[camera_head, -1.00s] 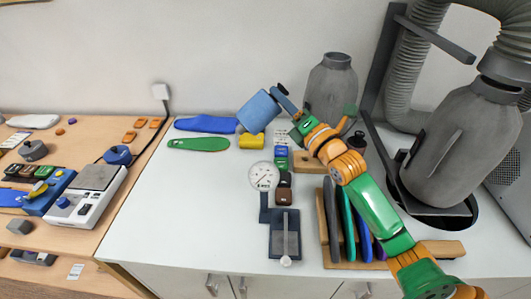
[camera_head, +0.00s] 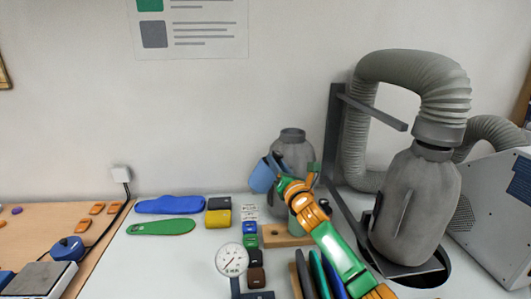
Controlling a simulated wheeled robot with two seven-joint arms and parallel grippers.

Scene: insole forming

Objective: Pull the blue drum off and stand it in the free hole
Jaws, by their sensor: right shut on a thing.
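The blue drum (camera_head: 262,177) is tilted and up off the table, in front of the left edge of a grey bag. My right gripper (camera_head: 275,163) is shut on it at its upper right side and partly covers it. A wooden block (camera_head: 276,239) lies on the white table below and to the right of the drum. My right arm crosses in front of the block, so I cannot make out its holes. A grey-green upright thing (camera_head: 294,224) shows at the block, partly behind my arm. My left gripper is not in view.
The grey bag (camera_head: 292,152) stands close behind the drum. A grey machine with a hose (camera_head: 415,205) fills the right. A round gauge (camera_head: 231,259), yellow block (camera_head: 217,218), blue insole (camera_head: 170,205) and green insole (camera_head: 160,227) lie left. Upright coloured pieces (camera_head: 317,270) stand near my arm.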

